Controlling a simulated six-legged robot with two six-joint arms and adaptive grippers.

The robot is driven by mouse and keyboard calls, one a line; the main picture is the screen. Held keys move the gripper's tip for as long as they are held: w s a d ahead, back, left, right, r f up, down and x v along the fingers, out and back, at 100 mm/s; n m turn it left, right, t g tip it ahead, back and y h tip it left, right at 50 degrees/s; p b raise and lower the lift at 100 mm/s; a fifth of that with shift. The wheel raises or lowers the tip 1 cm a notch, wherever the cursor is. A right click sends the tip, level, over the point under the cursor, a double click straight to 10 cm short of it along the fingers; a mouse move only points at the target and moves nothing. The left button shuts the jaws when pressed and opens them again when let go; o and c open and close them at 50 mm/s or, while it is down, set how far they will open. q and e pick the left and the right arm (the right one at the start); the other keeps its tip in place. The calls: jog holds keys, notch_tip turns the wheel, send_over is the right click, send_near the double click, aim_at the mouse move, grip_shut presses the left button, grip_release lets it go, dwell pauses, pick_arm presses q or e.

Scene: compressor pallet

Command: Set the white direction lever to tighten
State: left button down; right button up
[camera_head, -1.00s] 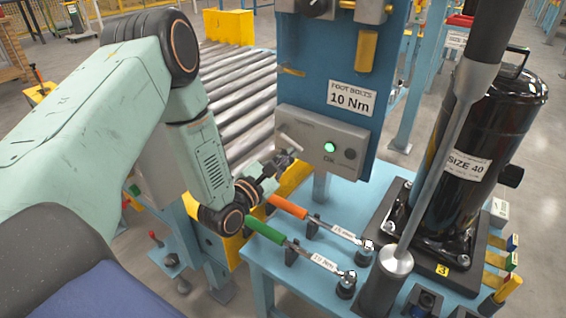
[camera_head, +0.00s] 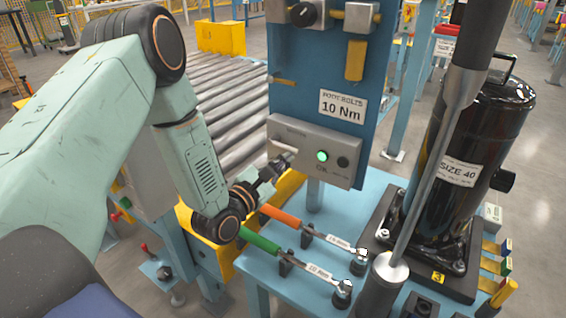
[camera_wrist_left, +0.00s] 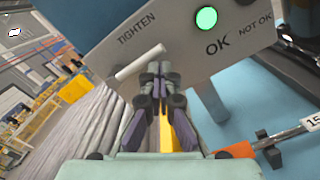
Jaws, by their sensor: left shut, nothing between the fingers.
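The white direction lever (camera_head: 284,147) sticks out from the front of the grey control box (camera_head: 340,169) on the blue panel. In the left wrist view the lever (camera_wrist_left: 138,64) slants up to the right, below the printed word TIGHTEN. My left gripper (camera_head: 279,161) is just below the lever's right end in the head view. In the wrist view its fingertips (camera_wrist_left: 161,68) are shut with nothing between them, close to the lever's right end. I cannot tell whether they touch it. The lever's pivot and any opposite label are not clear. My right gripper is not in view.
A green OK lamp (camera_head: 322,156) is lit on the box. Green-handled (camera_head: 260,240) and orange-handled (camera_head: 281,216) wrenches lie on stands below. A black compressor (camera_head: 478,150) and a tall grey shaft (camera_head: 433,165) stand to the right. A roller conveyor (camera_head: 225,90) lies behind my left arm.

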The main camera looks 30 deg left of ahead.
pick_arm(q)
jog(key=s+f, duration=0.4)
jog(key=s, duration=0.6)
jog(key=shift+s+a+f, duration=0.2)
jog(key=shift+s+a, duration=0.2)
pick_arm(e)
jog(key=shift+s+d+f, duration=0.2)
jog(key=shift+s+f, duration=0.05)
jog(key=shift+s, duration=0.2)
pick_arm(q)
jog(key=shift+b, duration=0.3)
